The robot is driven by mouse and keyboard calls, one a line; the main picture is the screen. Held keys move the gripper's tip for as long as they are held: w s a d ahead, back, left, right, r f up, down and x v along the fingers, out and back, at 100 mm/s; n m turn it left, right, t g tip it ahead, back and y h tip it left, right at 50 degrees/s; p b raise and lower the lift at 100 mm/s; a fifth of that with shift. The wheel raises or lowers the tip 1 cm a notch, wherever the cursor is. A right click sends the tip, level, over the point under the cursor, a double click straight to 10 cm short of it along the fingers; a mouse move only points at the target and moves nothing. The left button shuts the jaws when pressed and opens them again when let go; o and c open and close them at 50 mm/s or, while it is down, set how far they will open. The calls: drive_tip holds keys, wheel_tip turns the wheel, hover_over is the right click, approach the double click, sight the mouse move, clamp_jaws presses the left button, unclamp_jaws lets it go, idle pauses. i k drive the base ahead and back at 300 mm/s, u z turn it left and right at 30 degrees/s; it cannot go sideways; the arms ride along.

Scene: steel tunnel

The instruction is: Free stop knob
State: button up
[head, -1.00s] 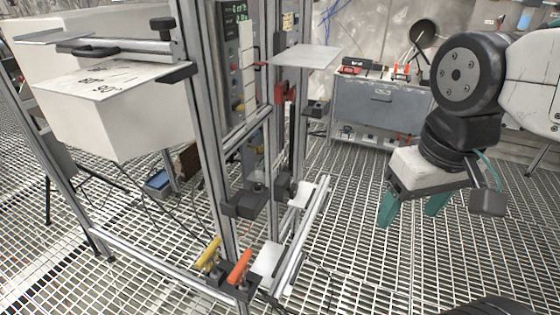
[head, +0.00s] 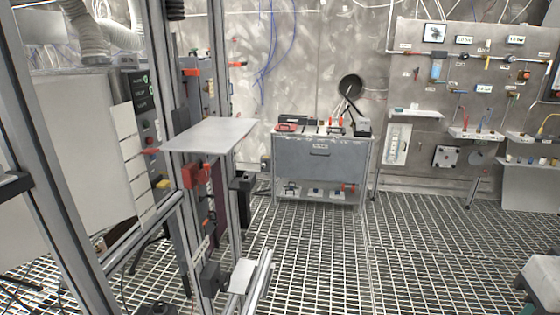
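No part is clearly marked as the stop knob. Candidates on the metal frame at the left are a black clamp block (head: 242,186) on a post, a lower dark block (head: 211,278) near a short rail, and a red block (head: 195,175) under a flat grey plate (head: 212,135). A small red button (head: 151,142) shows on the control panel. My gripper (head: 527,308) is at the bottom right corner, cut off by the picture's edge, far from the frame. Only its pale body and a sliver of teal finger show; its fingertips are hidden.
A grey cabinet (head: 322,165) with tools on top stands at the back wall. A wall panel (head: 470,80) with gauges, pipes and small shelves is at the right. The grating floor (head: 400,250) is clear between the frame and my gripper.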

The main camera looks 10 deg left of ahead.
sight(203, 177)
drive_tip(key=z, duration=0.25)
drive_tip(key=i, duration=3.9)
drive_tip(key=u, duration=5.35)
